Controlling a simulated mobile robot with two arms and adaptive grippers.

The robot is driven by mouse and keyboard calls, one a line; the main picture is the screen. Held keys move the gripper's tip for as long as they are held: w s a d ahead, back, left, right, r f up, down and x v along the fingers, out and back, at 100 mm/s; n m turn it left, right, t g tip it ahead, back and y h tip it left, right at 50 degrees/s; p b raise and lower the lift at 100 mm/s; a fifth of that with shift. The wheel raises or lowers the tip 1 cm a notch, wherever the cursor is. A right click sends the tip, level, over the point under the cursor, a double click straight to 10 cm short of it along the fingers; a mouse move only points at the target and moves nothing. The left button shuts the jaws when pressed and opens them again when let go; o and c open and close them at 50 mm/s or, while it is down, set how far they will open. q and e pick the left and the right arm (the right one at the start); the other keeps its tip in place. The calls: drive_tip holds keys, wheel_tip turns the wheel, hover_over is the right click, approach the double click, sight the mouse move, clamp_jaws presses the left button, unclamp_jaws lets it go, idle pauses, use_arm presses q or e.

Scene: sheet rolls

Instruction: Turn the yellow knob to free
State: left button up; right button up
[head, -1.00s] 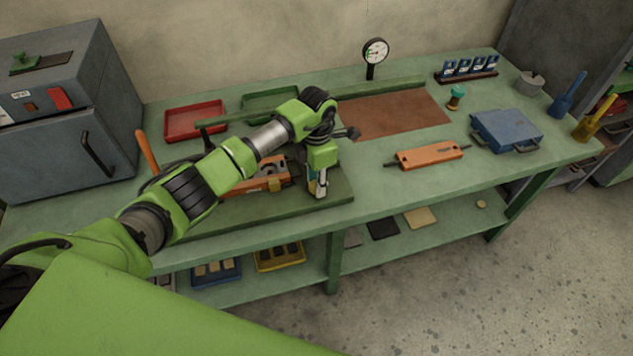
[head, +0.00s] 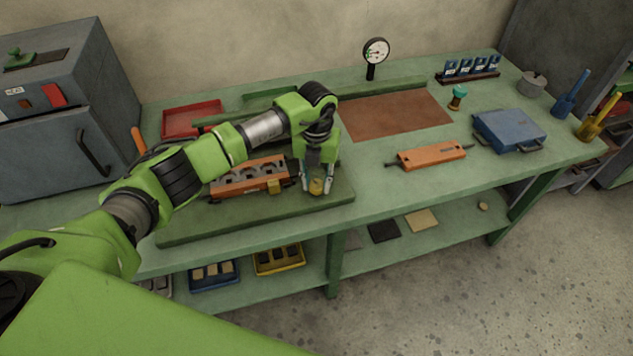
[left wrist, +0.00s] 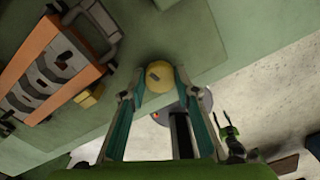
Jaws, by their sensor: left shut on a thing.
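The yellow knob (head: 317,187) stands at the right front of the green board (head: 190,234) on the bench. In the left wrist view the knob (left wrist: 159,75) is round and yellow, with a small dark mark on its top. My left gripper (head: 316,189) comes down over it from above. Its two fingertips, also in the left wrist view (left wrist: 158,82), are shut on the knob's sides. What the mark points to, and any lettering, is too small to read. A small green and black shape (left wrist: 230,138) in the left wrist view may be my right gripper; its fingers are unclear.
An orange fixture (head: 245,178) with grey metal parts lies on the board just left of the knob. A red tray (head: 190,121) is behind it. An orange block (head: 431,155) and a blue case (head: 509,130) lie to the right. Bench between the board and orange block is clear.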

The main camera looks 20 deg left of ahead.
sight(316, 184)
use_arm(q)
drive_tip(key=n, duration=0.5)
drive_tip(key=shift+n, duration=0.3)
idle(0.4)
drive_tip(key=o, duration=1.1)
wheel_tip(316, 184, up, 12)
